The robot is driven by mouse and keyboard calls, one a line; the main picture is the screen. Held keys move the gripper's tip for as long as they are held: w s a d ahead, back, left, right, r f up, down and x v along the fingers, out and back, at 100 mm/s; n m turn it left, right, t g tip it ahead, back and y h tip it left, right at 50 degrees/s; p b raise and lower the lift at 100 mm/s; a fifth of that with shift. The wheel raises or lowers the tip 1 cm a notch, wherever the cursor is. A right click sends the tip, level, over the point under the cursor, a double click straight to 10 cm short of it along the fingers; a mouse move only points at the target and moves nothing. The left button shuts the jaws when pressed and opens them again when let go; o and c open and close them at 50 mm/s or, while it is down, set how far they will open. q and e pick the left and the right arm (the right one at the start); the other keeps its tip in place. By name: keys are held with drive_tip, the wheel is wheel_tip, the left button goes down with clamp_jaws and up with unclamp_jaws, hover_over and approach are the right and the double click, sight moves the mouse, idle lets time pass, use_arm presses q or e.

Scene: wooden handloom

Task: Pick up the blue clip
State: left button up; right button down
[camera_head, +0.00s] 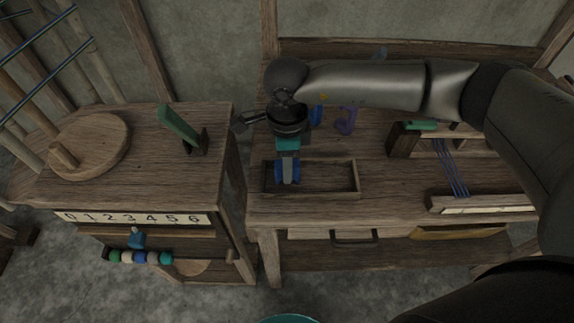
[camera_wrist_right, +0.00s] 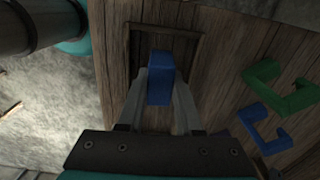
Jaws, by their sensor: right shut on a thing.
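My right gripper (camera_head: 288,178) points down over the front of the right-hand bench, at the left end of a shallow wooden tray. In the right wrist view its two fingers (camera_wrist_right: 160,92) are shut on a blue block-shaped piece (camera_wrist_right: 161,78). I cannot tell whether this piece is the blue clip seen end-on. A separate blue C-shaped piece (camera_wrist_right: 262,132) lies on the bench beyond the gripper, next to a green C-shaped piece (camera_wrist_right: 280,90). A blue piece (camera_head: 316,115) shows partly behind my wrist in the head view. My left gripper is not in view.
The tray (camera_head: 357,178) looks empty on its right side. A purple hook-shaped piece (camera_head: 347,120) lies behind it. A small loom frame (camera_head: 400,140) with blue threads stands to the right. A gap separates the left bench (camera_head: 100,190), which holds a round wooden disc (camera_head: 95,145).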

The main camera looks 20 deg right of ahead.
wheel_tip(320, 180, up, 20)
drive_tip(key=p, duration=0.2)
drive_tip(key=shift+f+p, duration=0.2)
drive_tip(key=shift+p, duration=0.1)
drive_tip(key=shift+f, duration=0.1)
idle(0.4)
